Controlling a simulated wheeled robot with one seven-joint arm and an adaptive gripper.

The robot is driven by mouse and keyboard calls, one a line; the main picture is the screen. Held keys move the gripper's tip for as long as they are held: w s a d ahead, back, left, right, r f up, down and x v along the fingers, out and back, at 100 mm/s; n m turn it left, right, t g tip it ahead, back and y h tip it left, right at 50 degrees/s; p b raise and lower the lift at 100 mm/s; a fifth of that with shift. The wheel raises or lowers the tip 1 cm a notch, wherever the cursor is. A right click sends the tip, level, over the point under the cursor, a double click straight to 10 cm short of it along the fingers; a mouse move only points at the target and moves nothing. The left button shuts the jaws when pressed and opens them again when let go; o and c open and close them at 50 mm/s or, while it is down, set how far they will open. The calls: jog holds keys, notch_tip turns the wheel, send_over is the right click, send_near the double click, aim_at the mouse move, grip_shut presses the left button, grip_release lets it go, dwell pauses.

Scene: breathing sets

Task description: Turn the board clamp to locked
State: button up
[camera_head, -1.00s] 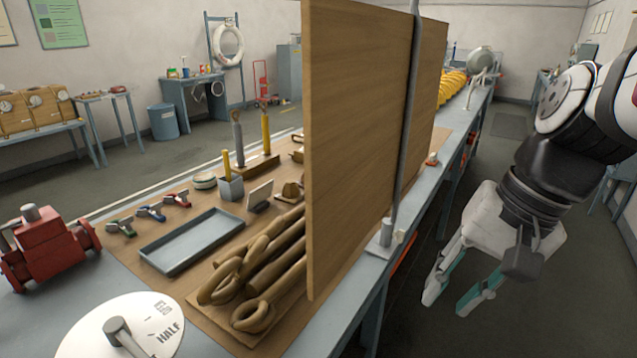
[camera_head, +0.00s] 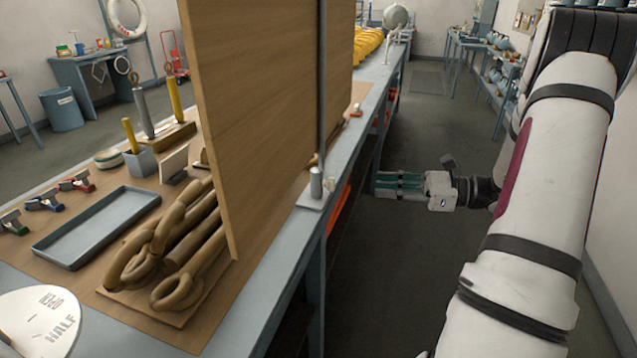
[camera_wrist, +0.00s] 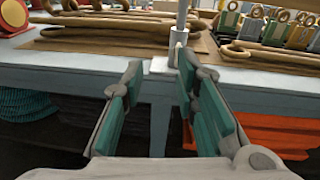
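The board clamp (camera_head: 316,184) is a grey collar on a flat foot at the bench edge, around the base of a thin upright post, with a small pale knob on its right side. The tall wooden board (camera_head: 258,110) stands beside the post. In the wrist view the clamp (camera_wrist: 179,40) is straight ahead, just beyond the fingertips. My gripper (camera_head: 378,183) is at the right of the bench, level, with its fingers pointing left towards the edge. In the wrist view its teal-padded fingers (camera_wrist: 160,66) are apart with nothing between them. Which way the clamp is turned is hard to tell.
The grey-blue bench (camera_head: 275,268) carries a blue tray (camera_head: 97,228), a rope board (camera_head: 150,318) and a white dial (camera_head: 40,318). Orange material (camera_wrist: 262,138) lies on the shelf below. The floor right of the bench is open.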

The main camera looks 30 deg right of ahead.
aim_at(330, 184)
jog(key=w+a+f+m+t, duration=0.1)
jog(key=w+a, duration=0.5)
jog(key=w, duration=0.4)
jog(key=shift+w+f+m+t+h, duration=0.3)
jog(key=shift+w, duration=0.05)
jog(key=shift+c, duration=0.6)
grip_shut()
